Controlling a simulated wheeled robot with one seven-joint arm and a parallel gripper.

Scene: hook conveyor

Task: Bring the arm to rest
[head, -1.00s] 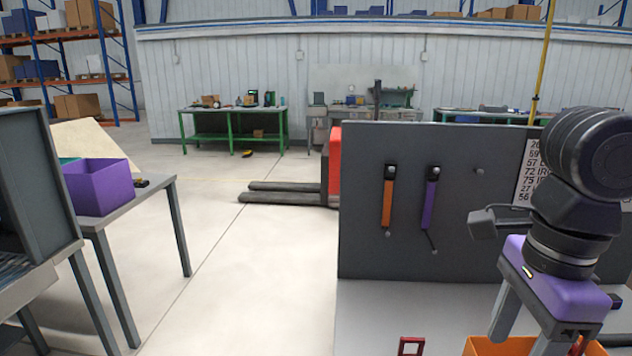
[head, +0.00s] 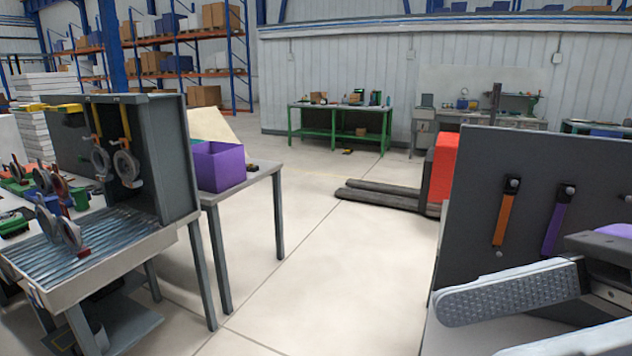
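My gripper (head: 500,325) is close to the camera at the lower right, partly cut off by the frame's edge. Its fingers point left in the picture. The textured inner pad of one finger faces the view, and the other finger shows along the bottom edge. The fingers are apart with nothing visible between them. The gripper is in front of the grey panel (head: 480,215), and I cannot tell how far it is from the panel. The rest of my arm is out of view.
An orange strip (head: 504,215) and a purple strip (head: 558,222) hang on the panel. At left are a ribbed conveyor (head: 88,245) with hooks and rings, and a purple bin (head: 218,167) on a grey table (head: 262,172). The floor between is clear, with a red pallet truck (head: 440,168) behind.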

